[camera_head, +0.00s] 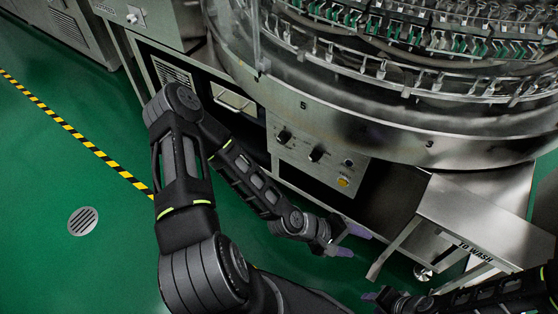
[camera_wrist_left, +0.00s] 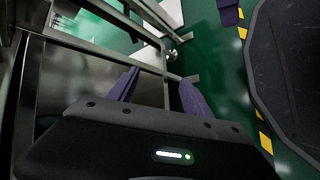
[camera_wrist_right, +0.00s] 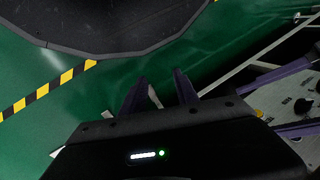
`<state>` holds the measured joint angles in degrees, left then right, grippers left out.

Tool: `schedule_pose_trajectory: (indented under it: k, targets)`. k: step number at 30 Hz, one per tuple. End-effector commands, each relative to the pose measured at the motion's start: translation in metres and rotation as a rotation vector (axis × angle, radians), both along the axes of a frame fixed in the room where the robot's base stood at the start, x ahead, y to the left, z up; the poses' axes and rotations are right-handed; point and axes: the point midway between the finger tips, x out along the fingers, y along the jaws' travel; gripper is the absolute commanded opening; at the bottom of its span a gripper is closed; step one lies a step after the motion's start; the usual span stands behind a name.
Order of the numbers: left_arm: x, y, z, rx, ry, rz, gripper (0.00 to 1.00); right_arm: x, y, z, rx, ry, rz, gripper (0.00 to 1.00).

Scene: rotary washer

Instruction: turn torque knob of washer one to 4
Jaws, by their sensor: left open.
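Washer one's control panel (camera_head: 312,158) is on the metal front below the round machine. It has two larger dark knobs, one on the left (camera_head: 283,137) and one in the middle (camera_head: 317,154), and a small knob (camera_head: 348,162). I cannot read which is the torque knob or its setting. Part of the panel, with a dark knob (camera_wrist_right: 302,105), shows at the right wrist view's right edge. My left gripper (camera_head: 352,241) is open and empty, below the panel and apart from it. My right gripper (camera_head: 370,297) is open and empty at the bottom; its spread fingers show in the right wrist view (camera_wrist_right: 162,88).
A yellow button (camera_head: 344,182) is on the panel. A metal shelf marked "TO WASH" (camera_head: 480,215) stands to the right on legs, close to both grippers. The round steel rim (camera_head: 380,125) overhangs the panel. The green floor (camera_head: 60,160) is clear at left.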

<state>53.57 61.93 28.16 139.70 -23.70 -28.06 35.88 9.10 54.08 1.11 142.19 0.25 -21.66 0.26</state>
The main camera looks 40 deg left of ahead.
Motion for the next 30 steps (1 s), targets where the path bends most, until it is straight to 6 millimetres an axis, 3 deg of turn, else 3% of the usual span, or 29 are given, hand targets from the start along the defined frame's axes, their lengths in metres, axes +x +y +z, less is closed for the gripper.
schedule_pose_trajectory:
  k: [1,5,7,9,12,15,18,20,30]
  targets:
    - [0.027,0.022,-0.037,-0.086,-0.014,0.150,0.58,0.002,-0.001,-0.051,-0.003,-0.004,-0.005,0.36]
    - [0.087,0.096,-0.051,-0.304,-0.094,0.499,0.58,0.007,-0.004,-0.111,-0.008,-0.014,-0.014,0.36]
    - [0.108,0.152,-0.054,-0.409,-0.159,0.672,0.58,0.009,-0.006,-0.140,-0.011,-0.019,-0.020,0.36]
    - [0.119,0.209,-0.053,-0.499,-0.232,0.819,0.58,0.012,-0.007,-0.165,-0.014,-0.024,-0.024,0.36]
    - [0.118,0.282,-0.048,-0.594,-0.337,0.979,0.58,0.014,-0.008,-0.192,-0.017,-0.030,-0.030,0.36]
    - [0.109,0.333,-0.040,-0.653,-0.420,1.078,0.58,0.017,-0.009,-0.208,-0.019,-0.035,-0.033,0.36]
    - [0.101,0.360,-0.033,-0.684,-0.467,1.125,0.58,0.018,-0.010,-0.214,-0.020,-0.037,-0.035,0.36]
    - [0.098,0.367,-0.030,-0.691,-0.480,1.138,0.58,0.018,-0.010,-0.214,-0.020,-0.038,-0.036,0.36]
    - [0.099,0.369,-0.027,-0.694,-0.482,1.140,0.58,0.018,-0.010,-0.212,-0.020,-0.038,-0.035,0.36]
